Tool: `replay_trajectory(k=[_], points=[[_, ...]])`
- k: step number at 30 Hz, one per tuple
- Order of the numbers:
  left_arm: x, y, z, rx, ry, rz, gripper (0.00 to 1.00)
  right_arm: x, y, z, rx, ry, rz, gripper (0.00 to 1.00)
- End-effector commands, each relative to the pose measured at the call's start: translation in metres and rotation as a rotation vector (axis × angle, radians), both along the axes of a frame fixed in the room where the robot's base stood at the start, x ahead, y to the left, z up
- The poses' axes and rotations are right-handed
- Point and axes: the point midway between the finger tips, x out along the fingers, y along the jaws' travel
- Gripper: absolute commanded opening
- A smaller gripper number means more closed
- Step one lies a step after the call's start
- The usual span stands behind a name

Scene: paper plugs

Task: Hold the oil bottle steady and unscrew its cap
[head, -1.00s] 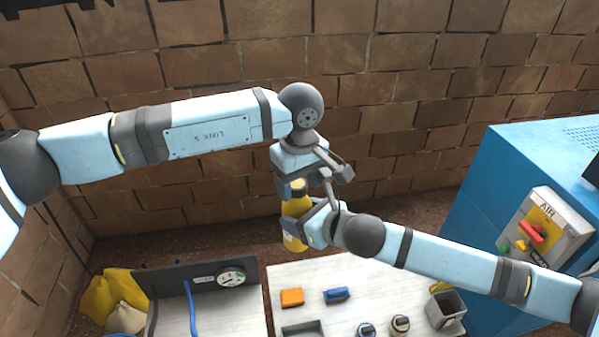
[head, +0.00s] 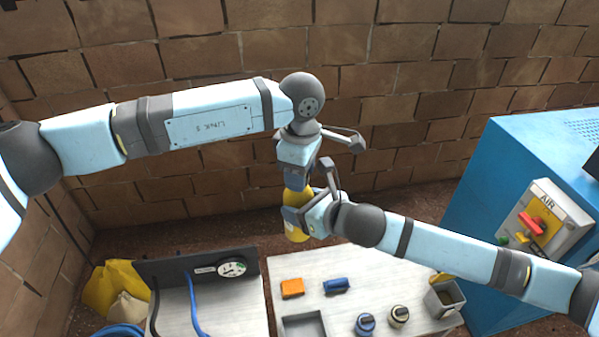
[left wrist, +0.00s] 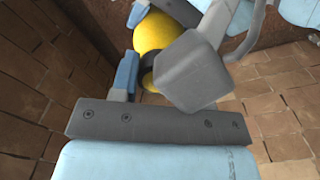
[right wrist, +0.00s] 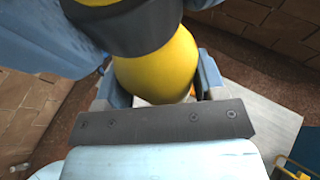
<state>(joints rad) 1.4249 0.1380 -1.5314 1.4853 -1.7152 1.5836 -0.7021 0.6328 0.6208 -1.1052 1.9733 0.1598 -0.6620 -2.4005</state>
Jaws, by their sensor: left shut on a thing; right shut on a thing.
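The yellow oil bottle (head: 297,233) is held upright, clear of the bench, in front of the brick wall. My right gripper (head: 303,214) is shut around its body, which fills the middle of the right wrist view (right wrist: 160,70). My left gripper (head: 299,181) is above it, shut on the cap at the bottle's top. The left wrist view shows the yellow body (left wrist: 163,38), a dark collar and a bit of the yellow cap (left wrist: 149,84), partly hidden by a gripper finger. I cannot tell how far the cap is turned.
The pale bench (head: 385,275) below bears an orange block (head: 292,288), a blue block (head: 336,286), a grey tray (head: 303,327), two small capped pots and a grey bin (head: 443,299). A gauge panel (head: 233,269) stands left, a blue machine (head: 500,180) right.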

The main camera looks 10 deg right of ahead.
Motion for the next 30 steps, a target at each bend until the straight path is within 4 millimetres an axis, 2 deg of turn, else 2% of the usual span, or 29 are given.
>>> replay_trajectory(k=[3,6,16,17,19,20,30], points=[[0.0014,-0.0031,0.0020,-0.009,-0.005,0.165,0.14,-0.0051,0.0063,0.0010,0.005,-0.002,0.016,0.00],[0.0018,-0.0033,0.0023,-0.010,-0.006,0.243,0.14,-0.0055,0.0067,0.0012,0.006,-0.003,0.017,0.00],[0.0023,-0.0034,0.0027,-0.011,-0.007,0.266,0.14,-0.0066,0.0079,0.0012,0.006,-0.002,0.021,0.00],[0.0025,-0.0033,0.0027,-0.011,-0.007,0.266,0.49,-0.0067,0.0079,0.0011,0.007,-0.002,0.021,0.00],[0.0024,-0.0030,0.0025,-0.010,-0.007,0.265,0.65,-0.0064,0.0076,0.0010,0.007,-0.002,0.020,0.00],[0.0023,-0.0030,0.0024,-0.010,-0.006,0.265,0.68,-0.0061,0.0073,0.0010,0.007,-0.002,0.019,0.00],[0.0012,-0.0023,0.0051,-0.006,-0.004,0.263,0.68,-0.0030,0.0039,0.0010,0.003,-0.002,0.010,0.00]])
